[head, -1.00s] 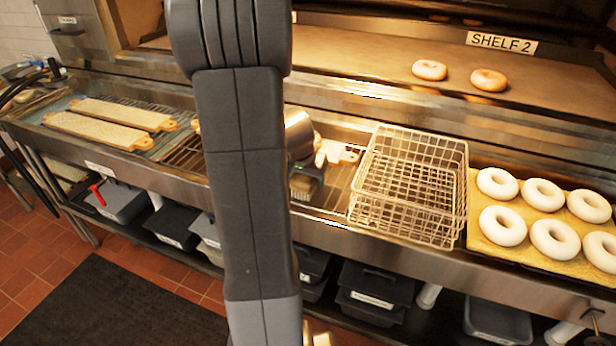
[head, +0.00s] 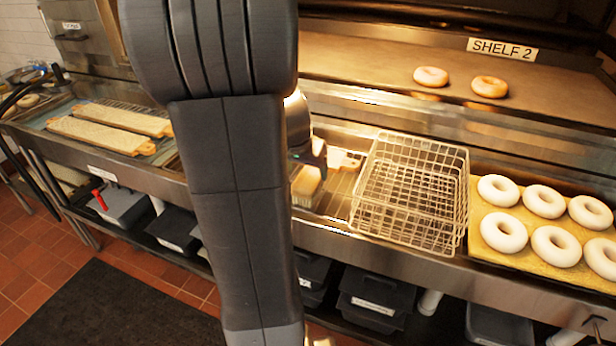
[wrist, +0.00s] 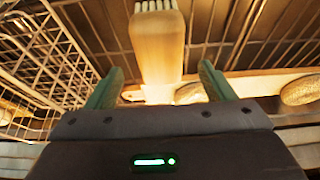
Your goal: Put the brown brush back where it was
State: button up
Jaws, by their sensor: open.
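The brown brush (wrist: 160,45) has a tan-brown body and pale bristles at the top of the wrist view. Its lower end lies between the two green fingers of my gripper (wrist: 160,88), with a gap on both sides. My gripper is open and not closed on the brush. In the head view the brush (head: 306,184) shows over the counter grate, just below my gripper (head: 316,160). My arm hides part of this area, and I cannot tell what the brush rests on.
A wire basket (head: 461,205) stands close to the right of the brush. Further right, a tray (head: 486,240) holds several pale bagels. Two bagels (head: 430,76) lie on shelf 2. Long boards (head: 98,134) lie at the left.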

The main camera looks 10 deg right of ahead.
jog(key=shift+v, duration=2.2)
